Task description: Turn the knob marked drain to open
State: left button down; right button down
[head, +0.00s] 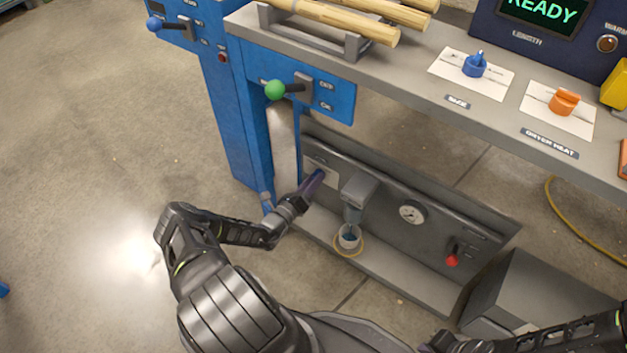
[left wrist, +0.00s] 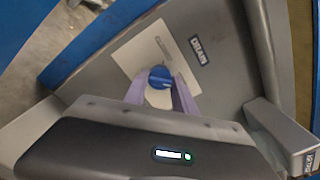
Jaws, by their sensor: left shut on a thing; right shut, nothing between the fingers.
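The blue drain knob (left wrist: 160,77) sits on a white plate (left wrist: 150,55) on the grey panel, beside a label reading DRAIN (left wrist: 200,50) in the left wrist view. My left gripper (left wrist: 160,92) has its two purple fingers on either side of the knob and is shut on it. In the head view my left gripper (head: 314,182) reaches the lower panel, where it hides the knob; part of the white plate (head: 322,172) shows beside it. Marks on the plate are too small to read. My right arm shows at the lower right of the head view; its fingertips are not visible.
A grey spout block (head: 359,190) with a cup (head: 349,237) below stands right of my left gripper. The panel also has a gauge (head: 411,213) and a red-tipped switch (head: 453,259). Above are a green-knobbed lever (head: 276,90) and the bench (head: 400,75) with blue and orange knobs.

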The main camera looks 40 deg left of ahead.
pick_arm(q)
jog(key=c, duration=1)
grip_release()
jog(key=s+p, duration=0.2)
jog(key=s, duration=0.6)
jog(key=shift+w, duration=0.1)
